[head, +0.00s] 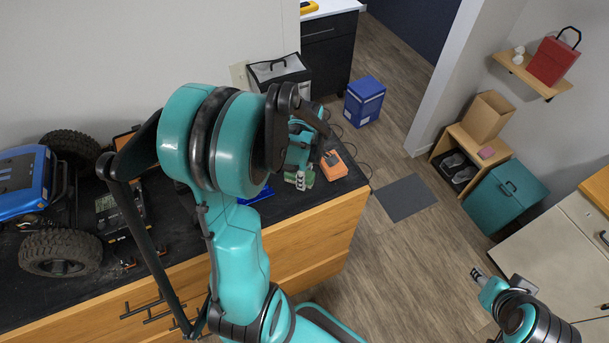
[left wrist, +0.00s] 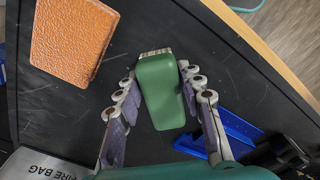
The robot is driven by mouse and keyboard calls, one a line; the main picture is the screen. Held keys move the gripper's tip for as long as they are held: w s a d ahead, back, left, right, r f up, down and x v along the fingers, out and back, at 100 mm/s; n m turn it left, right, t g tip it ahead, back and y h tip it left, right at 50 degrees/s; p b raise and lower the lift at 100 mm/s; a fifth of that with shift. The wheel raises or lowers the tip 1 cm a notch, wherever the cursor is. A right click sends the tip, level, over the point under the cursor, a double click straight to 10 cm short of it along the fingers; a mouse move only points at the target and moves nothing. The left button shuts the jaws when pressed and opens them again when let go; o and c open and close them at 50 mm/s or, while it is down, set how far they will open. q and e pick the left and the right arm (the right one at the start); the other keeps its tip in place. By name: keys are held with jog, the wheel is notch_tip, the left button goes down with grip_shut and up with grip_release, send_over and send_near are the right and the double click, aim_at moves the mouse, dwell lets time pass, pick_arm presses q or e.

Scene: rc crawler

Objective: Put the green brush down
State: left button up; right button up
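The green brush (left wrist: 160,92) is between the two fingers of my left gripper (left wrist: 158,72) in the left wrist view. Its pale bristles show at the top end, and the fingertips appear to touch its sides. In the head view my left gripper (head: 299,180) is low over the right end of the dark bench top (head: 290,207), and a bit of the green brush (head: 309,177) shows beside it. I cannot tell whether the brush touches the bench. My right gripper (head: 478,274) is at lower right over the floor, far from the bench; its fingers are too small to read.
An orange block (left wrist: 72,38) lies beside the brush; it also shows in the head view (head: 334,165). A blue item (left wrist: 235,128) lies on the other side. A fire bag (left wrist: 45,165) is close by. A blue crawler (head: 25,183) stands at the bench's left.

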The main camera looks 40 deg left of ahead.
pick_arm(q)
jog(key=shift+o, duration=0.6)
jog(key=shift+r, duration=0.1)
jog(key=shift+r, duration=0.2)
notch_tip(320, 180, up, 11)
jog(key=p, duration=0.2)
jog(key=s+d+r+m+t, duration=0.2)
jog(key=d+m+t, duration=0.1)
jog(key=d+m, duration=0.4)
jog(key=s+d+r+m+t, duration=0.2)
jog(key=d+m, duration=0.6)
jog(key=m, duration=0.6)
jog(key=shift+s+d+r+m+t, duration=0.25)
jog(key=shift+s+t, duration=0.3)
jog(key=shift+t, duration=0.65)
jog(key=shift+a, duration=0.1)
